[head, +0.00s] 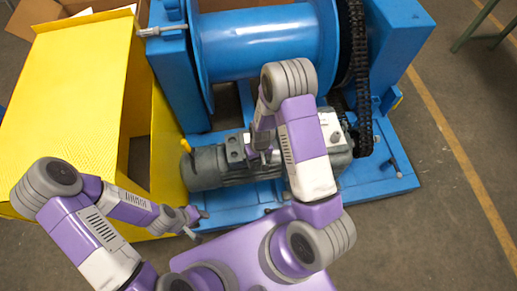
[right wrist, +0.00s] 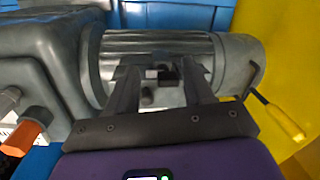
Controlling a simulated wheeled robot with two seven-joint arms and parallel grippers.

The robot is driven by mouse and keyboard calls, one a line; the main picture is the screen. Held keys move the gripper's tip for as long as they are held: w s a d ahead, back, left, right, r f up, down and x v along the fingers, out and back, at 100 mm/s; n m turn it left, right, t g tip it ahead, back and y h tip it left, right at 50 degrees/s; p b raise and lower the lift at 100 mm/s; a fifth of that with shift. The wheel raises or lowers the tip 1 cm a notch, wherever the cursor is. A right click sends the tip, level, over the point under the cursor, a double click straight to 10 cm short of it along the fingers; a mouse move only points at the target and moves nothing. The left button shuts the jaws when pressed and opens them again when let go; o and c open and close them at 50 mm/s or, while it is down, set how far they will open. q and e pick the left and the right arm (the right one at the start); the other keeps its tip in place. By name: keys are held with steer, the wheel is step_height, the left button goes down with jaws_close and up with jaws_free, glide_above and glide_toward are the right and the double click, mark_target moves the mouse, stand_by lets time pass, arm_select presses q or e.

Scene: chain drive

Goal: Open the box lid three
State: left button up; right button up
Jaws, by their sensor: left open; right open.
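A small grey box (head: 235,148) stands on top of the grey motor (head: 207,168) in the head view. No lid is marked as three, so I cannot tell which lid that is. My right gripper (head: 262,155) is over the motor beside this box, partly hidden by my arm. In the right wrist view its open fingers (right wrist: 160,75) point at the ribbed motor body (right wrist: 160,45). A small black and grey part (right wrist: 160,72) shows between them; contact is unclear. My left gripper (head: 200,222) is open and empty by the yellow guard's lower right corner.
The yellow guard (head: 65,90) fills the left, with a cardboard box (head: 35,12) behind it. A blue drum (head: 262,42) and black chain (head: 357,60) stand behind the motor. A yellow-handled tool (right wrist: 278,118) is right in the wrist view.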

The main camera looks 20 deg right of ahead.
steer(key=shift+n+h, duration=0.5)
steer(key=shift+h, duration=0.1)
steer(key=w+d+r, duration=0.1)
steer(key=w, duration=0.1)
steer(key=w+d+b, duration=0.1)
steer(key=w, duration=0.1)
steer(key=w+d+r, duration=0.1)
steer(key=w, duration=0.1)
steer(key=shift+w+r, duration=0.3)
steer(key=shift+w, duration=0.05)
steer(key=shift+w+d+f+b, duration=0.1)
steer(key=shift+f+b, duration=0.1)
steer(key=shift+b, duration=0.2)
arm_select(q)
step_height(320, 180, down, 4)
steer(key=shift+f+b, duration=0.25)
steer(key=shift+b, duration=0.7)
arm_select(e)
step_height(320, 180, down, 7)
steer(key=shift+r, duration=0.2)
steer(key=shift+c, duration=0.3)
jaws_close()
